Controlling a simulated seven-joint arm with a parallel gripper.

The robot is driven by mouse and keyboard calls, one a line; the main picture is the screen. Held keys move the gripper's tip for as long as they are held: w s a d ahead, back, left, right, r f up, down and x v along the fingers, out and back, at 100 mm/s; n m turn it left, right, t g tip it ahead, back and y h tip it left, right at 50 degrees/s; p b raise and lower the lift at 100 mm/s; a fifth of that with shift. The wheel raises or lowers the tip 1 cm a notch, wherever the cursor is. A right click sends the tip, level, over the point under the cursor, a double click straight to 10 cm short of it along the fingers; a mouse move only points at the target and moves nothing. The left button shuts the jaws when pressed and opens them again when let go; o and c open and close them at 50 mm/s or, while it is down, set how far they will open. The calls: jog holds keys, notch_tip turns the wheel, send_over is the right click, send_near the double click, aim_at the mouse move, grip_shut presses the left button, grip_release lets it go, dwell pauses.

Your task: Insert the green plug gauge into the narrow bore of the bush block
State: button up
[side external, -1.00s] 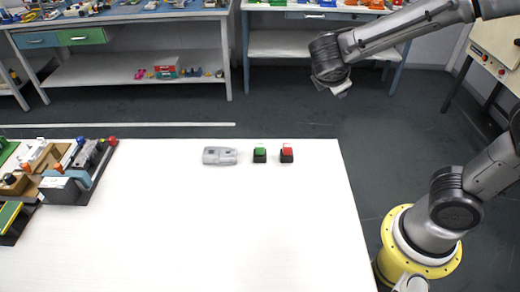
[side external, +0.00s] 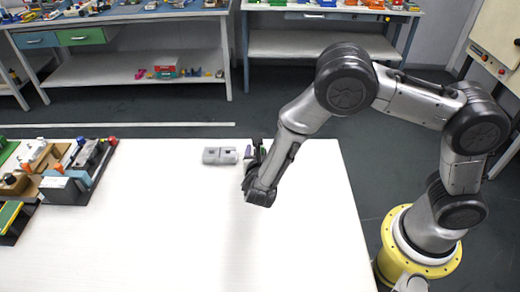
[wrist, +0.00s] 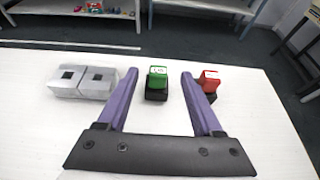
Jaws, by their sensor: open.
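The green plug gauge (wrist: 157,76) stands upright in a black base on the white table, in the middle of the wrist view. My gripper (wrist: 161,76) is open, its two purple fingers on either side of the green gauge in the picture; I cannot tell whether they are level with it. In the side view my gripper (side external: 252,153) hides the green gauge.
A red gauge (wrist: 208,80) in a black base stands just right of the green one, close to my right finger. Mixed parts and fixtures (side external: 62,175) crowd the table's left end. The front of the white table (side external: 170,240) is clear.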

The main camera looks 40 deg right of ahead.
jog(key=shift+x, duration=3.8)
jog(key=shift+a+f, duration=0.15)
grip_shut()
